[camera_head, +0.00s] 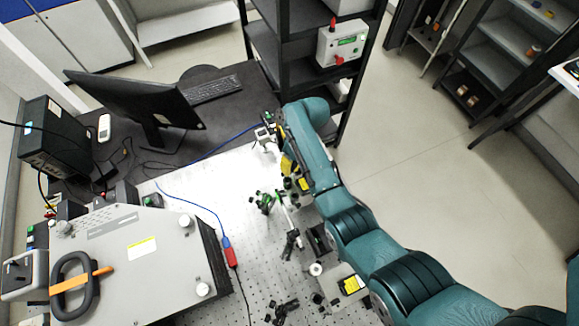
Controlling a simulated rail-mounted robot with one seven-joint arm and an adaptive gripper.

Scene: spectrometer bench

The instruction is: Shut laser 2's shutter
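My teal arm reaches from the lower right over the right side of the perforated optical bench (185,188). Its far end is bent down beside the shelf rack. My gripper is around the dark and grey parts at that end (268,136), too small and covered to show its fingers clearly. A box with a yellow label (351,285) sits on the bench beside my arm, and more yellow-marked parts (288,165) show next to the wrist. I cannot tell which of these is laser 2. No shutter can be made out.
Small optic mounts (266,202) stand mid-bench. A large grey instrument (135,262) fills the lower left. A monitor (140,100) stands at the back. A black rack (290,60) with a control box (342,43) rises close to my arm. Open floor lies right.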

